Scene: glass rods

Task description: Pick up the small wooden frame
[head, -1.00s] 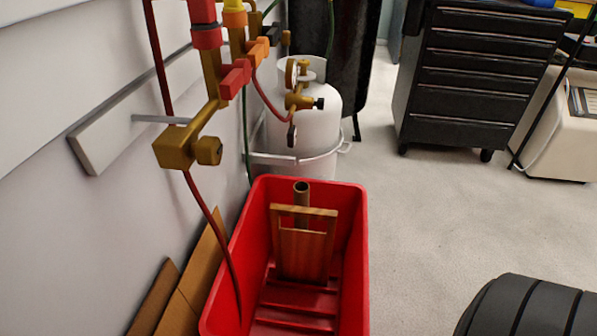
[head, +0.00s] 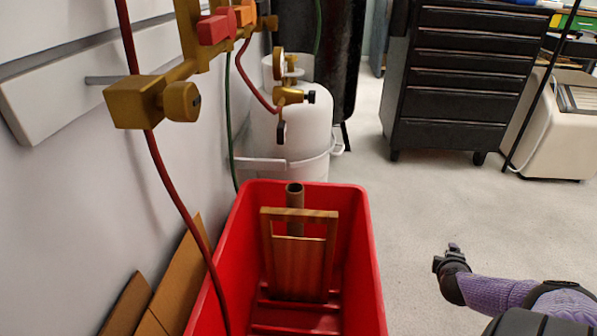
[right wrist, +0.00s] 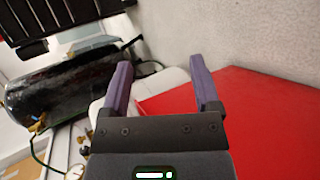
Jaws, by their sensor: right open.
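The small wooden frame (head: 297,262) stands inside the red bin in the head view, leaning near its far end. Its upper part is an open rectangle and its lower part a solid wood panel. My right gripper (head: 453,250) is to the right of the bin, above the floor, apart from the frame. In the right wrist view, the right gripper (right wrist: 160,88) is open and empty, with two purple fingers spread and the red bin (right wrist: 262,110) beyond them. The frame does not show in that view. My left gripper is not in view.
The red bin (head: 371,262) has high walls. A brown tube (head: 295,195) stands behind the frame. Brass valves (head: 150,100) and a red hose (head: 172,190) hang at the left. A white tank (head: 305,125) stands behind the bin. The floor (head: 420,205) to the right is clear.

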